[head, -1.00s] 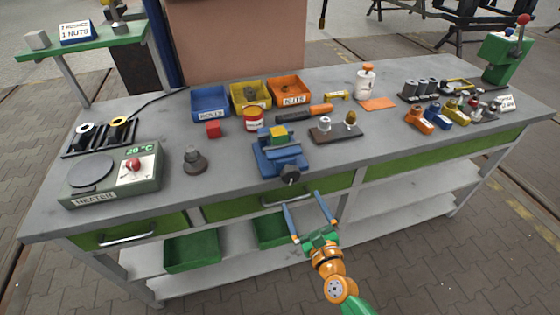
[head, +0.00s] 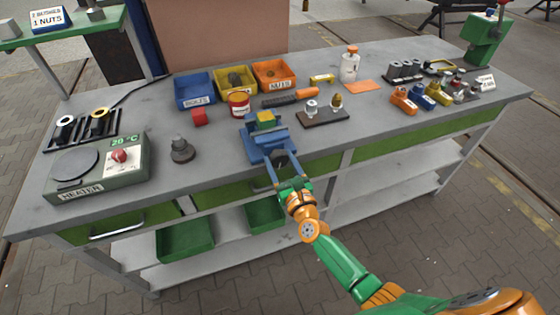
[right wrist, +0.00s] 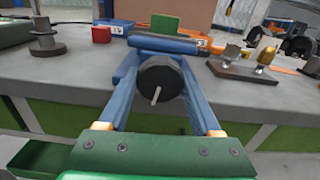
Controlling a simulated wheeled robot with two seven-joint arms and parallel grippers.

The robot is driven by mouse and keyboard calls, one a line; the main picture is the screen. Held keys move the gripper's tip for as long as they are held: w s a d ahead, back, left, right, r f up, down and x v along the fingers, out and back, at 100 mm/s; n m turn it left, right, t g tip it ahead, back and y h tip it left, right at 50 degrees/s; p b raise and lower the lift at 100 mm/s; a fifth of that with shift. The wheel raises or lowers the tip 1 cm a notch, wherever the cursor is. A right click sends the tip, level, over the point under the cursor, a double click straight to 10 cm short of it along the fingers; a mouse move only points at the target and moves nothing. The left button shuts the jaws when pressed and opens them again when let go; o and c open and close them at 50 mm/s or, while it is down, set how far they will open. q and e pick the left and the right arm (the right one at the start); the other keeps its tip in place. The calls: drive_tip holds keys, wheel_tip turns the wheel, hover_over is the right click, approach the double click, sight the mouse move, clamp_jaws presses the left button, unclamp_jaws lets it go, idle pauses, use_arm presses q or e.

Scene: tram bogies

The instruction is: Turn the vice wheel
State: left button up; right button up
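The blue vice (head: 268,139) stands at the front edge of the workbench with a yellow-green block (head: 265,118) at its jaws. Its dark round wheel faces me; in the right wrist view the wheel (right wrist: 160,78) has a pale pin on its face. My right gripper (head: 281,163) is open, with its two blue fingers on the left and right of the wheel. In the right wrist view there is still a gap between the wheel and the fingers lower down; contact near the tips cannot be told. My left gripper is not in view.
A heater (head: 98,170) and a dark stepped part (head: 182,150) stand left of the vice. Green trays (head: 185,240) lie on the shelf below.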

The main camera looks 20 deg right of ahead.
drive_tip(key=c, duration=0.6)
